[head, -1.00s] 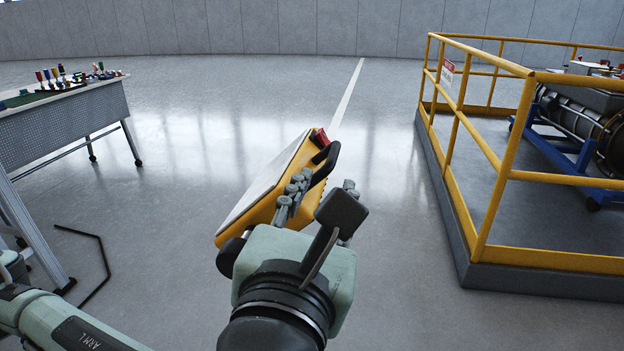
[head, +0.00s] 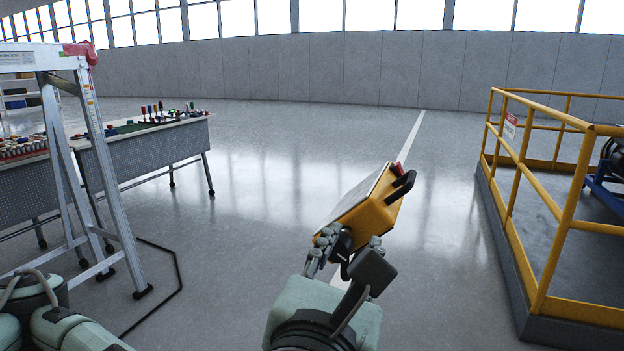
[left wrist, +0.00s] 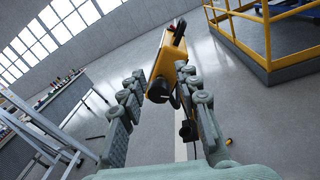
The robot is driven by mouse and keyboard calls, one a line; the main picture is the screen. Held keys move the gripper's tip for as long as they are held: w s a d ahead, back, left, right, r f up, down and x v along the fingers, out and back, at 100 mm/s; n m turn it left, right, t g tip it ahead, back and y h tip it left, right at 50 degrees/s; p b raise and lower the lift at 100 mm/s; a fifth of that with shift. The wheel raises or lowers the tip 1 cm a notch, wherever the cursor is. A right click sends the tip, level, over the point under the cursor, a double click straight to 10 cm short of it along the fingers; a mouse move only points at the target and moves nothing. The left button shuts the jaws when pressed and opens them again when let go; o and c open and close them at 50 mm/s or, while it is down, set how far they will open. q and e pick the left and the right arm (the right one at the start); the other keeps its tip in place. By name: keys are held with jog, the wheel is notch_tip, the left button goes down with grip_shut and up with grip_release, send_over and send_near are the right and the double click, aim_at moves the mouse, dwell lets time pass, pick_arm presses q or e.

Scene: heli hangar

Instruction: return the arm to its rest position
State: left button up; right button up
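My left gripper (head: 347,247) reaches in from the bottom of the head view. Its grey jointed fingers are spread to either side of the near end of a yellow case, which stays at the fingertips, clear of any surface I can see. The yellow case (head: 368,212) has a pale flat face, a black handle and a red part at its far end, and is tilted. In the left wrist view, the case (left wrist: 166,62) shows between the fingertips (left wrist: 158,76), with a black round part towards me. The exact finger contact is partly hidden. My right gripper is not in view.
A metal ladder (head: 118,190) and a table (head: 150,146) with small coloured items stand at the left. A yellow-railed platform (head: 548,212) stands at the right. Open grey floor lies between them. A bent black bar or cable (head: 178,278) lies near the ladder.

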pick_arm(q)
jog(key=w+a+f+n+y, duration=0.2)
jog(key=w+a+y, duration=0.3)
jog(key=a, duration=0.5)
jog(key=w+a+f+n+g+y, duration=0.1)
jog(key=w+a+f+n+g, duration=0.15)
jog(key=f+n, duration=0.4)
jog(key=w+a+f+n+g, duration=0.1)
jog(key=w+a+f+n, duration=0.1)
jog(key=w+f+n, duration=0.4)
jog(key=s+a+f+n+g+y, duration=0.1)
jog(key=a+f+n+g, duration=0.1)
jog(key=a+f+n, duration=0.45)
jog(key=s+a+f+n+g, duration=0.2)
jog(key=a+f, duration=0.1)
jog(key=f, duration=0.7)
jog(key=s+a+f+n+g+y, duration=0.25)
jog(key=s+a+f+n, duration=0.45)
jog(key=s+a+f, duration=0.6)
jog(key=s+a+f+n+g+y, duration=0.1)
jog(key=s+a+f+n+g, duration=0.3)
jog(key=s+a+f+n, duration=0.75)
jog(key=d+f+h, duration=0.2)
jog(key=d, duration=0.6)
jog(key=d+f+h, duration=0.2)
jog(key=d, duration=0.7)
jog(key=shift+d+f+m, duration=0.25)
jog(key=shift+m, duration=0.2)
